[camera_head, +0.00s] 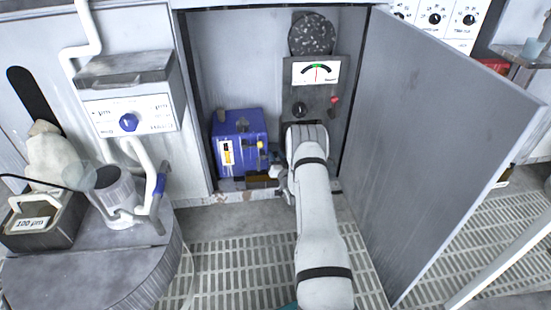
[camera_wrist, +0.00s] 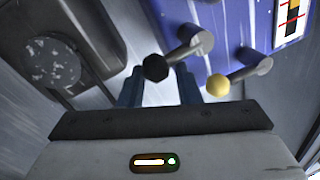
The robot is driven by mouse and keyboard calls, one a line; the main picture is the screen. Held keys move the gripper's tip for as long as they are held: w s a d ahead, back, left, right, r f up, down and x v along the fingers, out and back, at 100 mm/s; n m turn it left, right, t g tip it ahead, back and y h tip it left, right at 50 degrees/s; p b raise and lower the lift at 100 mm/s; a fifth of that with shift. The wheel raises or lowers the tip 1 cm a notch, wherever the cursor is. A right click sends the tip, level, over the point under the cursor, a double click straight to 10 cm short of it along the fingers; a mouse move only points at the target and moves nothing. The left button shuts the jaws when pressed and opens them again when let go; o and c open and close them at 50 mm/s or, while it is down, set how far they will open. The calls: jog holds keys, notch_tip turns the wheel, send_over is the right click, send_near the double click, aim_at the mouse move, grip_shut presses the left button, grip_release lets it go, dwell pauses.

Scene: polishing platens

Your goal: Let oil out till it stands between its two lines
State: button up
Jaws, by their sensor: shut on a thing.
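The blue oil tank (camera_head: 240,135) stands in the open cabinet, and its side also shows in the wrist view (camera_wrist: 235,25). Its sight gauge (camera_head: 227,152) shows yellow and black with red lines; the wrist view cuts it off at the top right (camera_wrist: 292,20). I cannot read the level exactly against both lines. Two levers come off the tank, one with a black knob (camera_wrist: 156,67) and one with a yellow knob (camera_wrist: 218,85). My gripper (camera_wrist: 159,90) is shut on the black-knobbed lever, its fingers either side. The yellow knob is outside the fingers.
A dark tray (camera_head: 259,182) sits below the tank, partly hidden. A panel with a dial (camera_head: 316,72) and a red lever stands behind my arm. The open cabinet door (camera_head: 440,130) bounds the right. A polishing platen bench (camera_head: 90,275) is at the left. Grating floor lies in front.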

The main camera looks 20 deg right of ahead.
jog(key=shift+s+a+f+m, duration=0.1)
jog(key=shift+a+f+m, duration=0.2)
jog(key=shift+f, duration=0.1)
jog(key=shift+a+f+m, duration=0.15)
jog(key=shift+f+m, duration=0.15)
jog(key=shift+f, duration=0.1)
jog(key=o, duration=0.8)
jog(key=shift+c, duration=0.2)
jog(key=o, duration=0.3)
jog(key=shift+d, duration=0.15)
jog(key=shift+r, duration=0.1)
jog(key=s+p, duration=0.3)
jog(key=s, duration=0.4)
jog(key=shift+s+a+f+p, duration=0.25)
jog(key=shift+s+a+p, duration=0.1)
